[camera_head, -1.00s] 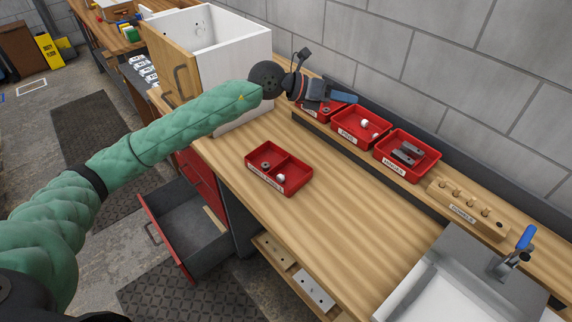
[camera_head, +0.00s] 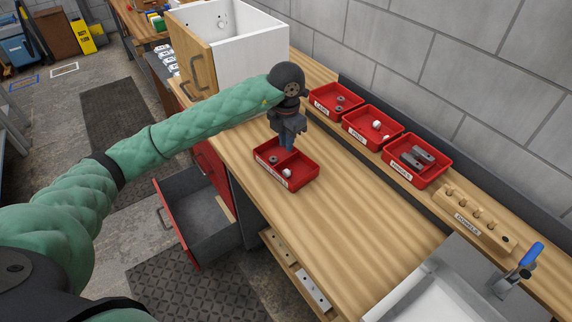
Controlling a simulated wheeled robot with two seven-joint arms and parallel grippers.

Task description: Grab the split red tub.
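The split red tub (camera_head: 298,183) sits on the wooden workbench, with a divider making two compartments and a pale label on its front wall. A grey ring-like piece (camera_head: 275,157) lies in its left compartment and a white piece (camera_head: 287,172) in the right one. My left gripper (camera_head: 287,148) points down at the tub's far side, by the far end of the divider, and hides part of the far rim. Its fingers are small and dark, so I cannot tell whether they are apart or touch the tub. My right gripper is not in view.
Several labelled red bins, including one with grey blocks (camera_head: 417,178), line the back by the wall. A wooden peg block (camera_head: 473,217) and a sink (camera_head: 450,290) are at right. A white cabinet (camera_head: 260,50) stands behind my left arm. An open drawer (camera_head: 198,220) is below.

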